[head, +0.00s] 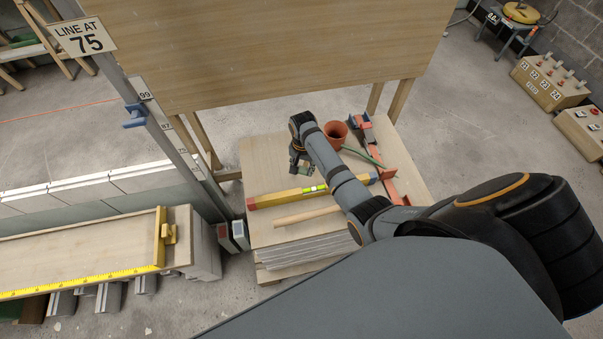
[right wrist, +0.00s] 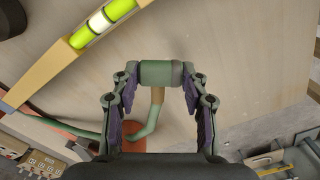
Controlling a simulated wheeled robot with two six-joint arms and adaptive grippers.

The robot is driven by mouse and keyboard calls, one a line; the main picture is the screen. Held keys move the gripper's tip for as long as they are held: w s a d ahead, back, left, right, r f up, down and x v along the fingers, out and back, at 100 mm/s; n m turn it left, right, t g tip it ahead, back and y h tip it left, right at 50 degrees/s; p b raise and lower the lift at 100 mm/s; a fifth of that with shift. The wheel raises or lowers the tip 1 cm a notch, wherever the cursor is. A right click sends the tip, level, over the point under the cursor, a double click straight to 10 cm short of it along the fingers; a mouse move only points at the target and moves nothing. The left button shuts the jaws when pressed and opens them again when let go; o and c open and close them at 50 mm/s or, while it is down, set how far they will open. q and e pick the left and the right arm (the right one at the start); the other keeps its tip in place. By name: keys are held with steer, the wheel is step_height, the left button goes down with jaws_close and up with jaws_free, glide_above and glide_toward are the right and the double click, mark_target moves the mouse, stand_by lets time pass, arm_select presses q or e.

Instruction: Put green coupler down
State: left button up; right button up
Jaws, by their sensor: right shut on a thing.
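The green coupler (right wrist: 160,73) is a short green cylinder with darker bands. It lies crosswise between the fingertips of my right gripper (right wrist: 160,82), which is shut on it, in the right wrist view. In the head view my right gripper (head: 299,166) hangs over the far left part of the low wooden worktop (head: 262,155), left of the terracotta pot. The coupler is too small there to make out clearly. The wrist view shows bare wood behind the coupler; I cannot tell the height of the gap. My left gripper is not in view.
A yellow spirit level (head: 285,198) and a wooden rod (head: 305,216) lie nearer on the worktop. The terracotta pot (head: 336,131), a green curved tube (head: 362,156) and a red tool (head: 377,160) are to the right. A post (head: 150,110) with number tags stands left.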

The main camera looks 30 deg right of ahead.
mark_target(301, 168)
steer(key=shift+w+a+f+b, duration=0.1)
steer(key=shift+f+b, duration=0.1)
steer(key=shift+f, duration=0.7)
steer(key=shift+w+a+f+b, duration=0.1)
steer(key=shift+f+b, duration=0.05)
steer(key=shift+f, duration=0.7)
steer(key=shift+f, duration=0.1)
steer(key=o, duration=1.3)
steer(key=shift+d, duration=0.1)
steer(key=shift+c, duration=0.2)
